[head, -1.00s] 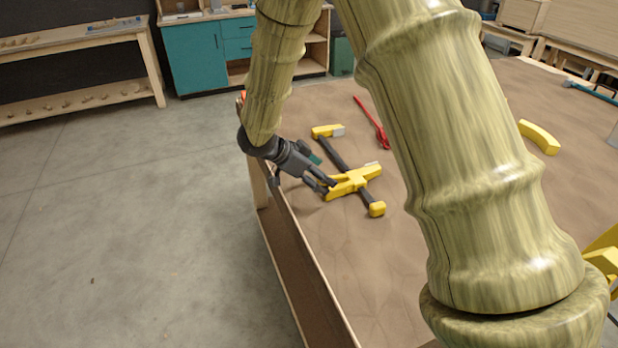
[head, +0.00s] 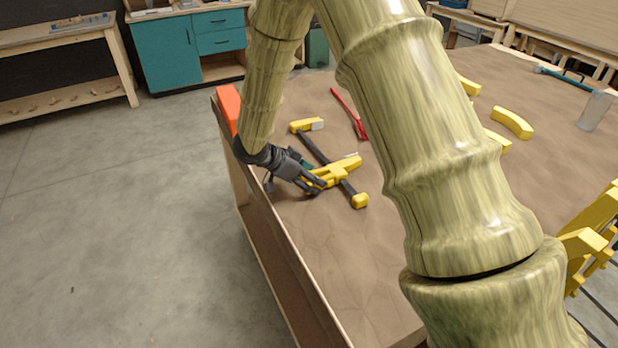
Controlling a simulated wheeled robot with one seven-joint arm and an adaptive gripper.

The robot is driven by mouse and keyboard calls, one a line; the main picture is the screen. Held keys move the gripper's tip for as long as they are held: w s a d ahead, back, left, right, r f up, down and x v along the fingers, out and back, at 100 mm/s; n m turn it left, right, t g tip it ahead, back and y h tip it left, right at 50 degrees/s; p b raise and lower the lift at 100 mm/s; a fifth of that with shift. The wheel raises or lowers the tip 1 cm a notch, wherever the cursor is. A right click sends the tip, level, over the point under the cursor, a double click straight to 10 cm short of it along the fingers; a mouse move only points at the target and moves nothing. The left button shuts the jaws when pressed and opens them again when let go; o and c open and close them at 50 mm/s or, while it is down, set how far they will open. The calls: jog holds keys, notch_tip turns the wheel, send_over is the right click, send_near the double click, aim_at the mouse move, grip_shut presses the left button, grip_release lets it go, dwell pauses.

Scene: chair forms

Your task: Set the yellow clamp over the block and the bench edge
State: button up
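The yellow clamp (head: 345,168) has a dark bar, a yellow head with a pale pad at its far end and a yellow knob at its near end. It is over the brown bench top (head: 385,290), near the left edge; I cannot tell whether it touches the top. My gripper (head: 314,184) is at the left end of the clamp's yellow crosspiece, its dark fingers against or overlapping it. Whether they close on it is too small to tell. An orange-red block (head: 229,106) stands at the bench's left edge, partly hidden behind my arm.
A red tool (head: 350,113) lies beyond the clamp. Curved yellow pieces (head: 512,122) lie to the right, with a clear container (head: 594,111) and a teal-handled tool (head: 560,76). Yellow parts (head: 590,240) show at the right edge. The near-left bench top and the floor at left are clear.

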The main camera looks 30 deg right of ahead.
jog(key=c, duration=0.9)
jog(key=shift+r+p, duration=0.4)
jog(key=shift+p, duration=0.05)
jog(key=shift+w+d+r+p, duration=0.1)
jog(key=shift+r+p, duration=0.15)
jog(key=shift+p, duration=0.05)
grip_shut()
jog(key=shift+r+p, duration=1.7)
jog(key=shift+r, duration=0.15)
jog(key=shift+r, duration=0.1)
